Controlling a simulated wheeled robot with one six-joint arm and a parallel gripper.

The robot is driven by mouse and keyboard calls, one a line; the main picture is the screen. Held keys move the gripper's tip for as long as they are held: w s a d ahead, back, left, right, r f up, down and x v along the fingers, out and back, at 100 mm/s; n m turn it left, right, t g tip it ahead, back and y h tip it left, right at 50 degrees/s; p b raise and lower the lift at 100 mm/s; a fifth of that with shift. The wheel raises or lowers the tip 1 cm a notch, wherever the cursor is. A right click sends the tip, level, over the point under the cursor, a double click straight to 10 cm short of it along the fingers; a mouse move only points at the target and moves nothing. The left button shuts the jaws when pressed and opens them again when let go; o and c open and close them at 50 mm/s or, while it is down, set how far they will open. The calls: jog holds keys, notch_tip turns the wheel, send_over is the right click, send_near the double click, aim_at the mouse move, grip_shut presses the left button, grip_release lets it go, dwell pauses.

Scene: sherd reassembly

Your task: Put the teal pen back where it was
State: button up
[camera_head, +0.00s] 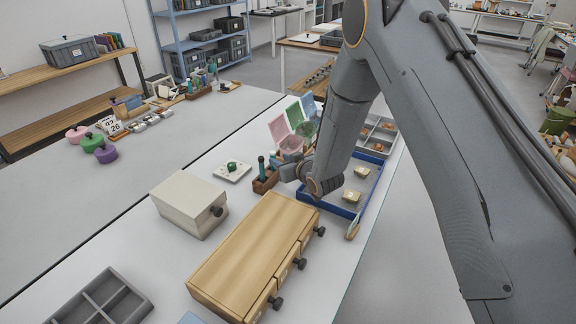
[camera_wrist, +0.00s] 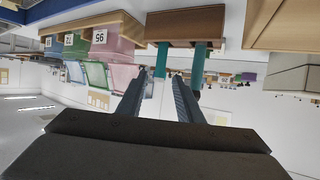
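A brown wooden holder (camera_head: 265,184) stands on the white table, left of my gripper. Upright teal pens (camera_head: 262,163) stand in it. In the wrist view, which is upside down, the holder (camera_wrist: 185,24) shows at the top with two teal pens, a left one (camera_wrist: 162,60) and a right one (camera_wrist: 197,65). My gripper (camera_wrist: 158,78) has its fingers apart with nothing visibly held. The left pen appears between the fingertips, the right one just beyond the right finger. I cannot tell the distance. In the head view the arm's wrist largely hides my fingers.
A blue-rimmed tray (camera_head: 334,209) with sherds lies right of the holder. A wooden drawer unit (camera_head: 255,255) and a cream box (camera_head: 189,204) stand nearer. Pink and green bins (camera_head: 291,145) stand behind. A tan and teal tool (camera_head: 353,230) lies near the table edge.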

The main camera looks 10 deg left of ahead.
jog(key=s+d+r+m+g+h, duration=0.1)
jog(key=s+d+r+m+h, duration=0.2)
jog(key=d, duration=0.5)
jog(key=s+d+r+g+h, duration=0.1)
jog(key=s+d+r+h, duration=0.1)
jog(key=s+d, duration=0.5)
jog(key=s+d+r+m+g+h, duration=0.2)
jog(key=d+r, duration=0.1)
jog(key=d, duration=0.7)
jog(key=s+d+r+m+g+h, duration=0.1)
jog(key=s+d, duration=0.4)
jog(key=s, duration=0.5)
jog(key=s+d+r+m+g, duration=0.2)
jog(key=s+d+r+g, duration=0.1)
jog(key=s, duration=0.7)
jog(key=shift+s+d+g+h+b, duration=0.15)
jog(key=shift+d+g+h+b, duration=0.3)
jog(key=shift+d, duration=0.75)
